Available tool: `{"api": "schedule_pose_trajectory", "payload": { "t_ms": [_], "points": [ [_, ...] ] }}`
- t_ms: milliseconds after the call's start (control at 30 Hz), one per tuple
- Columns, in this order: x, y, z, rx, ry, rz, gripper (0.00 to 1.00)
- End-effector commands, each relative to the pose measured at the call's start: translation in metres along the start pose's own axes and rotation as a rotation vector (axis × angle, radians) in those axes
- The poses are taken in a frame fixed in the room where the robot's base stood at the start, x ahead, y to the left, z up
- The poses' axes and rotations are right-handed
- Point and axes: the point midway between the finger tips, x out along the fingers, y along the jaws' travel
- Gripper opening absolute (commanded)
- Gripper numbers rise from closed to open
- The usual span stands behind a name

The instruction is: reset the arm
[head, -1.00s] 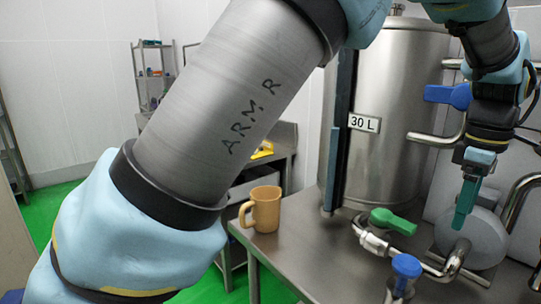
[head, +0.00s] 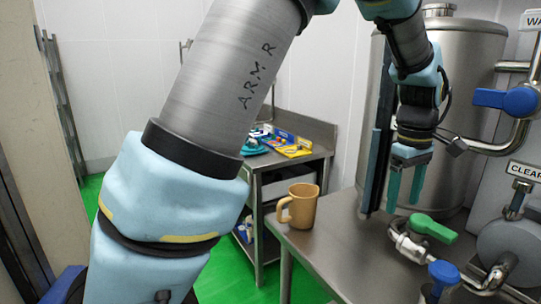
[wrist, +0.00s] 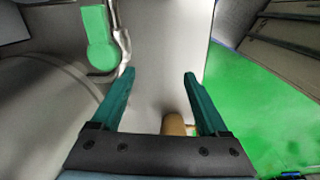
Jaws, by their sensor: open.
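My gripper (head: 405,185) hangs from my arm in front of the steel tank in the head view, pointing down above the steel table. Its two green fingers are apart with nothing between them. They also show open in the wrist view (wrist: 160,85). My arm crosses the left and middle of the head view, marked "ARM R".
A tan mug (head: 299,207) stands on the steel table (head: 345,240), left of my gripper. The steel tank (head: 460,90) stands behind. A blue valve handle (head: 507,100) juts out at right.

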Motion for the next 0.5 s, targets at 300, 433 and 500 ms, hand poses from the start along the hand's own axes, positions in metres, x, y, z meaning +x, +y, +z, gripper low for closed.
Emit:
{"api": "schedule_pose_trajectory", "payload": {
  "t_ms": [300,433,500],
  "points": [
    [0.018,-0.147,-0.129,0.135,0.034,0.029,0.78],
    [0.026,-0.214,-0.154,0.207,0.06,0.032,0.78],
    [0.031,-0.25,-0.162,0.246,0.075,0.029,0.78]
  ]
}}
